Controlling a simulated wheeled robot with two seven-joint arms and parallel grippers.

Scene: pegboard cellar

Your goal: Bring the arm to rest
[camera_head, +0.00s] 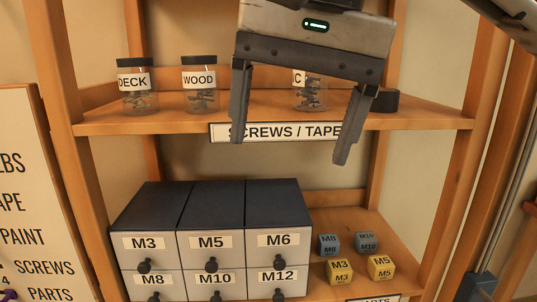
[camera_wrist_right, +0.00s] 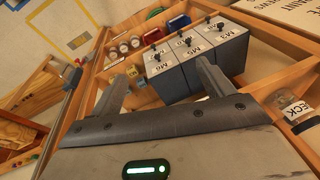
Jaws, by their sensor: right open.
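My right gripper (camera_head: 292,140) hangs in the upper middle of the head view, in front of the upper shelf. Its two dark fingers are spread wide apart, with nothing held between them. Its grey body carries a lit green indicator. In the right wrist view the same gripper (camera_wrist_right: 165,72) has its fingers apart, pointing toward the drawer cabinet. The gripper hides part of a jar (camera_head: 311,94) and the end of the "SCREWS / TAPE" label. My left gripper is not in view.
A wooden shelf (camera_head: 440,116) holds a "DECK" jar (camera_head: 138,101), a "WOOD" jar (camera_head: 200,98) and a dark roll (camera_head: 386,101). Below stand a drawer cabinet (camera_head: 211,243) and several blue and yellow blocks (camera_head: 340,271). A sign (camera_head: 30,200) is at left. Wooden posts flank the shelf.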

